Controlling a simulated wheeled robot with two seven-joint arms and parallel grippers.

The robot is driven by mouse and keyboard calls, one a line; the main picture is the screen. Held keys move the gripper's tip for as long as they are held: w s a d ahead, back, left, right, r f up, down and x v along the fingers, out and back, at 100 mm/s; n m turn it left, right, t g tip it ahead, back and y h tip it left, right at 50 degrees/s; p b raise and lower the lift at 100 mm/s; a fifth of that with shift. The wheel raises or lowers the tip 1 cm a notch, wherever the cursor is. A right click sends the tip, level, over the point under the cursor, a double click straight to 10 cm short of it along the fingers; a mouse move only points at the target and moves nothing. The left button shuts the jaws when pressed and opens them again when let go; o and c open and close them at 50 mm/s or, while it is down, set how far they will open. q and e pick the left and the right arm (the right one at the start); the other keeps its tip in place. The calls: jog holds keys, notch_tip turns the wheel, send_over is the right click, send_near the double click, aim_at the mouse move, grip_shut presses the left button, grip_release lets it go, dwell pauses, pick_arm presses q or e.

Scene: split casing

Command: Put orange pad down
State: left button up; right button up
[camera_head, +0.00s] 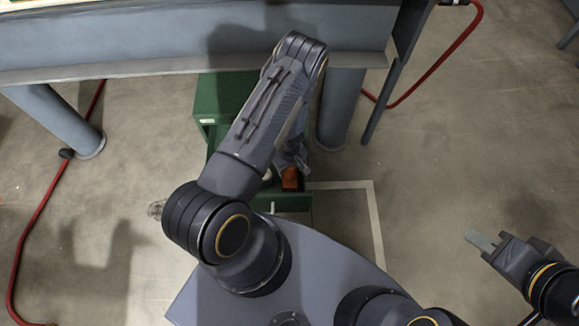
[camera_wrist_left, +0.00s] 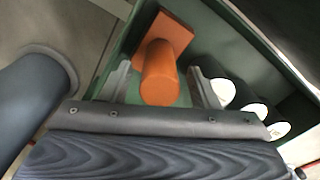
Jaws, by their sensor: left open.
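The orange pad (camera_wrist_left: 172,34) is a flat square plate with a thick round orange handle (camera_wrist_left: 160,80). It is inside a green drawer (camera_wrist_left: 218,60) in the left wrist view. My left gripper (camera_wrist_left: 160,70) is open, with one finger on each side of the handle and visible gaps between. In the head view, the pad (camera_head: 290,179) shows as a small orange patch beside the left gripper (camera_head: 291,160), mostly hidden by my arm. My right gripper (camera_head: 482,241) is at the far right above bare floor, seen edge-on, with nothing visible in it.
Several dark cylinders with white ends (camera_wrist_left: 248,105) lie along the drawer's right side. The green cabinet (camera_head: 210,100) stands below a grey bench (camera_head: 140,45) with blue-grey legs (camera_head: 340,110). Red hoses (camera_head: 45,205) run along the floor. The floor at right is mostly clear.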

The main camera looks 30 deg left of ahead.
pick_arm(q)
notch_tip(320, 180, up, 10)
jog(key=p, duration=0.3)
jog(key=shift+r+p, duration=0.15)
jog(key=shift+p, duration=0.2)
jog(key=d+r+m+t+h, duration=0.2)
jog(key=d+r+h, duration=0.1)
jog(key=r, duration=1.3)
jog(key=d+r+m+t+h, duration=0.2)
jog(key=d+r+h, duration=0.1)
jog(key=r, duration=1.3)
jog(key=s+a+r+m+y, duration=0.1)
jog(key=s+r+m, duration=0.2)
jog(key=s+r, duration=0.2)
jog(key=s+a+r+m+t+y, duration=0.1)
jog(key=s+r+m, duration=0.2)
jog(key=s, duration=0.9)
notch_tip(320, 180, up, 2)
jog(key=shift+r+t, duration=0.1)
jog(key=shift+t, duration=0.2)
